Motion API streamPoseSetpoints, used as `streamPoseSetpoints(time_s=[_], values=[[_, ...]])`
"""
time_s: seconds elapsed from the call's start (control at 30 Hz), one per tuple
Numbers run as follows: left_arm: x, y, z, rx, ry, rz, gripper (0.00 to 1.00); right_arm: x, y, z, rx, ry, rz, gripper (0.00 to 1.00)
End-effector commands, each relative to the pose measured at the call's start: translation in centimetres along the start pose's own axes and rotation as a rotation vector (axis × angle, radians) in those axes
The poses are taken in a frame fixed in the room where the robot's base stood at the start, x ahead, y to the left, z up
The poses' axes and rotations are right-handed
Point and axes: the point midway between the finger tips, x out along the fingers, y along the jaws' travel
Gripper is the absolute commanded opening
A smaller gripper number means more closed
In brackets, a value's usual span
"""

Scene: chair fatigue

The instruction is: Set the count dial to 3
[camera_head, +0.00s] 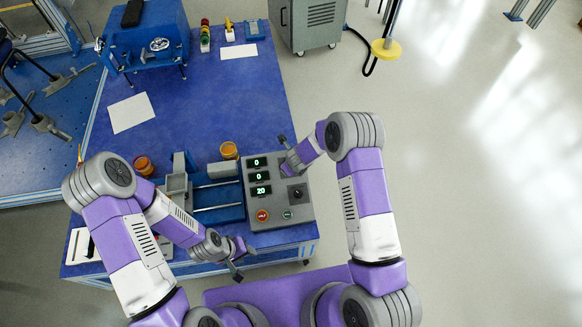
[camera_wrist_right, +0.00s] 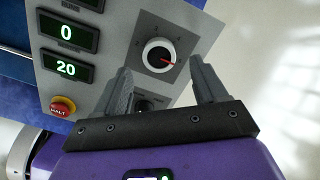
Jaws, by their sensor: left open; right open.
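The control box (camera_head: 271,219) stands at the table's near right corner, with displays reading 0, 0 and 20. My right gripper (camera_head: 283,154) is open over the box's upper right part. In its wrist view the dial shows between and beyond the empty fingers (camera_wrist_right: 160,83). My left gripper (camera_head: 239,262) is open and empty at the table's front edge.
A red halt button (camera_head: 262,215) and a green button (camera_head: 287,214) are low on the box. A railed fixture (camera_head: 215,197) stands left of it, with orange-topped containers (camera_head: 229,150) nearby. A blue machine (camera_head: 148,45) is at the back.

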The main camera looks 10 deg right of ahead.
Motion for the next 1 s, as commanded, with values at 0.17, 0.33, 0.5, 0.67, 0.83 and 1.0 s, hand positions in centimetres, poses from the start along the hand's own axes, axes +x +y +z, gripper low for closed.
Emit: streamPoseSetpoints(time_s=[0.17,0.33,0.5,0.67,0.83,1.0], values=[[0.7,-0.3,0.0,0.0,0.0,0.0,0.42,2.7,0.1,-0.1,-0.003,0.0,0.0,0.71],[0.8,-0.3,0.0,0.0,0.0,0.0,0.42,3.7,0.1,0.0,-0.004,-0.001,0.002,0.71],[0.8,-0.3,0.0,0.0,0.0,0.0,0.42,3.8,0.1,0.0,-0.004,0.0,0.001,0.71],[0.8,-0.3,0.0,0.0,0.0,0.0,0.42,3.7,0.1,0.0,-0.004,0.0,0.001,0.61],[0.8,-0.3,0.0,0.0,0.0,0.0,0.42,3.7,0.1,0.0,-0.004,0.0,0.001,0.35],[0.8,-0.3,0.0,0.0,0.0,0.0,0.42,3.7,0.1,0.0,-0.004,0.0,0.001,0.15]])
